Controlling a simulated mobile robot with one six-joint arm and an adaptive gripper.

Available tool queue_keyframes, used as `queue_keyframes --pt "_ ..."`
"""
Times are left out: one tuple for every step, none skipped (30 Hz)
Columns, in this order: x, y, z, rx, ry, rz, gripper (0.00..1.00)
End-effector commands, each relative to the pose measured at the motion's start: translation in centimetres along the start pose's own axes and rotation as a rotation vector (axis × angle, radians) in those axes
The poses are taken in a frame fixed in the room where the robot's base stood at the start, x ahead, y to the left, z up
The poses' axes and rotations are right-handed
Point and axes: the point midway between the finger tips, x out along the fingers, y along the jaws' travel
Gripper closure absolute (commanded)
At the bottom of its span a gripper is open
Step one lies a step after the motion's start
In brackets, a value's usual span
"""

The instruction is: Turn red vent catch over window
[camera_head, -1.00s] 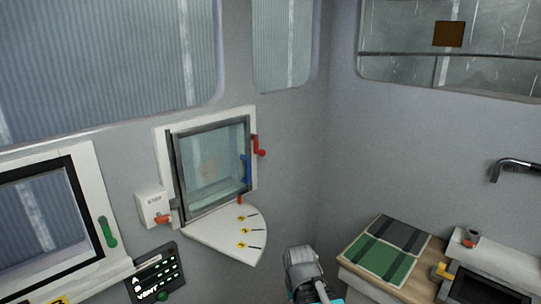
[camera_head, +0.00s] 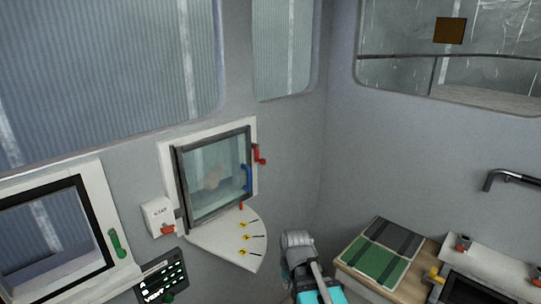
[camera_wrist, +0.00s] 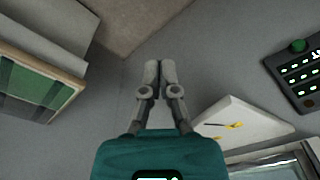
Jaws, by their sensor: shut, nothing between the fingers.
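The red vent catch (camera_head: 259,155) is on the right side of the small framed window (camera_head: 214,178) in the head view. It sits on the frame's right edge, clear of my arm. A blue handle (camera_head: 247,178) is just below and left of it, on the window's right side. My gripper shows in the wrist view (camera_wrist: 160,68) with its two fingers together and nothing between them. In the head view my arm is low in the middle, below and right of the window, and the fingertips cannot be made out. The catch does not show in the wrist view.
A white quarter-round shelf (camera_head: 228,240) with yellow marks juts out below the window. A white box with a red knob (camera_head: 160,215) is left of it. A black panel (camera_head: 163,276) is lower left. A counter with a green mat (camera_head: 377,262) stands at right.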

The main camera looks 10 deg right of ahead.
Motion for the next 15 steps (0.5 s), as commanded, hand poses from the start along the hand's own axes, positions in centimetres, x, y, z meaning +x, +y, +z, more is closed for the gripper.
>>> queue_keyframes --pt "-1.3 -0.2 -0.8 0.01 0.015 -0.011 1.0" --pt "-1.6 -0.3 -1.2 0.017 0.023 -0.019 1.0" --pt "-2.1 -0.5 -1.8 0.029 0.038 -0.034 1.0" --pt "-2.4 -0.6 -2.3 0.039 0.05 -0.044 1.0" --pt "-2.8 -0.8 -2.8 0.05 0.062 -0.058 1.0" --pt "-3.2 -1.0 -3.7 0.067 0.083 -0.079 1.0" --pt "-3.6 -1.2 -4.4 0.084 0.098 -0.098 1.0" --pt "-4.0 -1.5 -5.3 0.105 0.12 -0.121 1.0" --pt "-4.4 -1.9 -6.6 0.136 0.149 -0.157 1.0" --pt "-4.6 -2.1 -7.5 0.16 0.171 -0.184 1.0" --pt "-4.8 -2.4 -8.3 0.185 0.191 -0.211 1.0" --pt "-5.0 -2.7 -9.5 0.219 0.218 -0.248 1.0" --pt "-5.3 -2.9 -10.3 0.247 0.238 -0.276 1.0" --pt "-5.5 -3.0 -11.3 0.275 0.259 -0.305 1.0" --pt "-5.8 -3.3 -12.5 0.316 0.286 -0.346 1.0"
